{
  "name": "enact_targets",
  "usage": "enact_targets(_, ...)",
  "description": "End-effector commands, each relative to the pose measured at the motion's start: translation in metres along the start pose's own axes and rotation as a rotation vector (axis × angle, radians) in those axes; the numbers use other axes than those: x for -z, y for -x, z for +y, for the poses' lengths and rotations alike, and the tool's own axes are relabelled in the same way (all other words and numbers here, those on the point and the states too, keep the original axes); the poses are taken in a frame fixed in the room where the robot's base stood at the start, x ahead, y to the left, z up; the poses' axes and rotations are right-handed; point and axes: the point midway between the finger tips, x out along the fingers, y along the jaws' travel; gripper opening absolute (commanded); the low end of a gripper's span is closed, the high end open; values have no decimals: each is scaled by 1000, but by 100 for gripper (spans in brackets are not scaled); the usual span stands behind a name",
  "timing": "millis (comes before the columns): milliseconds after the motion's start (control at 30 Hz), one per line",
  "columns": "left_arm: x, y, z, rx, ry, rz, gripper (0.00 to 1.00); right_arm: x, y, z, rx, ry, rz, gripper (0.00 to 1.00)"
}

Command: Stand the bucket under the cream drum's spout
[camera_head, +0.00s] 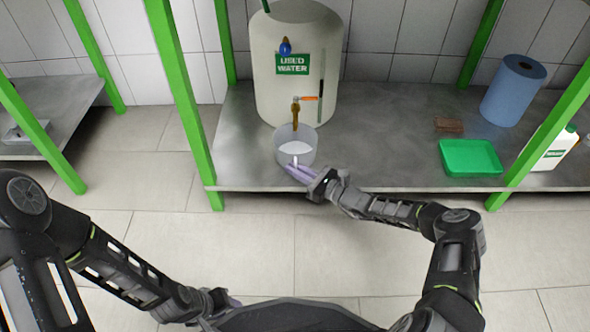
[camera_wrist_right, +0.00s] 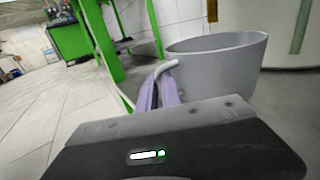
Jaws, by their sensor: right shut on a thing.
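My right gripper (camera_head: 298,172) is shut on the bucket's handle (camera_wrist_right: 165,70) at the near side, by the shelf's front edge. My left gripper (camera_head: 222,299) is low near my body, away from the shelf; its fingers are mostly hidden.
The metal shelf (camera_head: 385,140) has green posts (camera_head: 180,90) at both ends. A green tray (camera_head: 470,158), a brown block (camera_head: 449,125), a blue paper roll (camera_head: 513,90) and a white canister (camera_head: 556,148) stand to the right.

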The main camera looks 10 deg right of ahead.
Motion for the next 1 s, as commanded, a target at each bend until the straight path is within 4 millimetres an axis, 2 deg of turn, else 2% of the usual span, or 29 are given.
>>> enact_targets(333,0,0,0,0,0,0,36,4,0,0,-1,0,-2,0)
enact_targets(367,0,0,0,0,0,0,36,4,0,0,0,0,-2,10)
enact_targets(667,0,0,0,0,0,0,36,4,0,0,0,0,-1,34)
enact_targets(1000,0,2,1,0,0,0,36,4,4,0,1,0,2,34)
